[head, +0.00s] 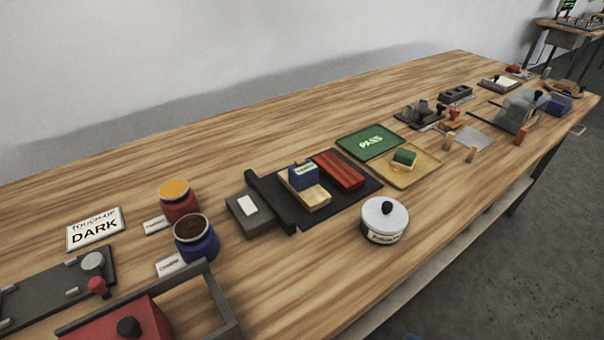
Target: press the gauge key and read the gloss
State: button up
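A small blue box with a pale label or display (303,176), which looks like the gauge, sits on a light wooden block on a dark mat (318,217) near the middle of the bench. A small orange-brown piece (300,162) shows at its top back edge. Any reading on the pale face is too small to make out. A grey block with a white key-like top (248,204) stands left of the mat, beside a black bar (270,202). Which of these is the gauge key I cannot tell for sure. My gripper is not in view.
A red-brown striped panel (339,170) lies on the mat's right. Around it are a green PASS plate (370,142), a yellow tray (425,167) with a green-topped block, and a white lidded pot (384,222). Red (179,204) and blue (196,245) jars stand left, by a DARK sign (95,229).

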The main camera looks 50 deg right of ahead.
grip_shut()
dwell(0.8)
